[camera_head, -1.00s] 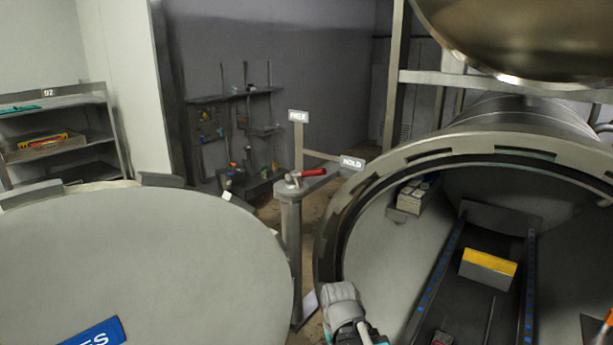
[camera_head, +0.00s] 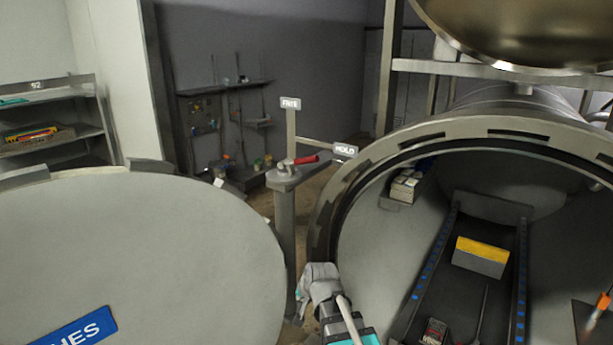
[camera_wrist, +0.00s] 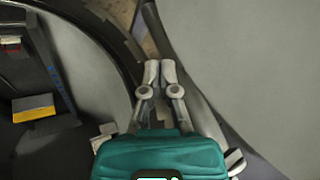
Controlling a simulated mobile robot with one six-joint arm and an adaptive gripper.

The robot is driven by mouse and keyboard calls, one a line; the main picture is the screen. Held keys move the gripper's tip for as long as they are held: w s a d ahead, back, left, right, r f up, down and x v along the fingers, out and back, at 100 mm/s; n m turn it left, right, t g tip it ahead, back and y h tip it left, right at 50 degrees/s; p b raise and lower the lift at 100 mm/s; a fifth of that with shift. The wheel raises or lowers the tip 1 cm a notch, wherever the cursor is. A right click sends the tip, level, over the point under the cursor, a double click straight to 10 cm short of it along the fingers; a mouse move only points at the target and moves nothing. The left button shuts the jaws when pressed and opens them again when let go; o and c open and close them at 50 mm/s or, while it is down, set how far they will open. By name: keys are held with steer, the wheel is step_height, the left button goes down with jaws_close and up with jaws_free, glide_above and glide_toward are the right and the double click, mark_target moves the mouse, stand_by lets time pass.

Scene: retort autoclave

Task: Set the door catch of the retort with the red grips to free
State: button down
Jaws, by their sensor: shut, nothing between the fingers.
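The door catch is a lever with a red grip (camera_head: 303,160) on top of a grey post (camera_head: 285,210), between the open round door and the retort mouth. Its red grip points right, towards the HOLD plate (camera_head: 345,150). The FREE plate (camera_head: 290,103) stands on an upright behind the pivot. The retort (camera_head: 335,190) is open on the right. My gripper (camera_wrist: 160,70) is shut and empty in the wrist view, between the retort rim and a pale curved surface. In the head view, the end of my arm is low, below the catch; the fingertips are not clear there. The catch is not seen in the wrist view.
The large round door (camera_head: 140,240) with a blue sign (camera_head: 75,332) fills the left. Inside the retort are a rail track and a yellow-topped block (camera_head: 480,255). A shelf (camera_head: 50,140) and a wall rack (camera_head: 225,95) stand behind. A metal dome (camera_head: 530,30) hangs upper right.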

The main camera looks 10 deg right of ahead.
mark_target(300, 161)
steer(key=w+a+r+m+t+y+b, duration=0.1)
steer(key=w+a+r+m+t+b, duration=0.1)
steer(key=w+r+m+t, duration=0.45)
steer(key=w+a+r+m+t+b, duration=0.1)
steer(key=w+a+r+m+t, duration=0.15)
steer(key=w, duration=0.65)
steer(key=w+d+r+m+t+h+b, duration=0.2)
steer(key=m+h, duration=0.6)
steer(key=m, duration=0.4)
steer(key=w+d+r+m+t+h+b, duration=0.2)
steer(key=d+r+m+h, duration=0.3)
steer(key=m+h, duration=0.3)
steer(key=r+m+t, duration=0.1)
steer(key=m, duration=0.3)
steer(key=shift+w+r, duration=0.25)
steer(key=shift+r, duration=0.1)
steer(key=shift+w+d+r+t, duration=0.1)
steer(key=shift+d+t, duration=0.05)
steer(key=shift+t, duration=0.15)
steer(key=a+r+p+x, duration=0.1)
steer(key=r+p+x, duration=0.1)
steer(key=p+x, duration=0.6)
steer(key=shift+a+r+p+x, duration=0.25)
steer(key=shift+p+x, duration=0.1)
steer(key=shift+x, duration=1.65)
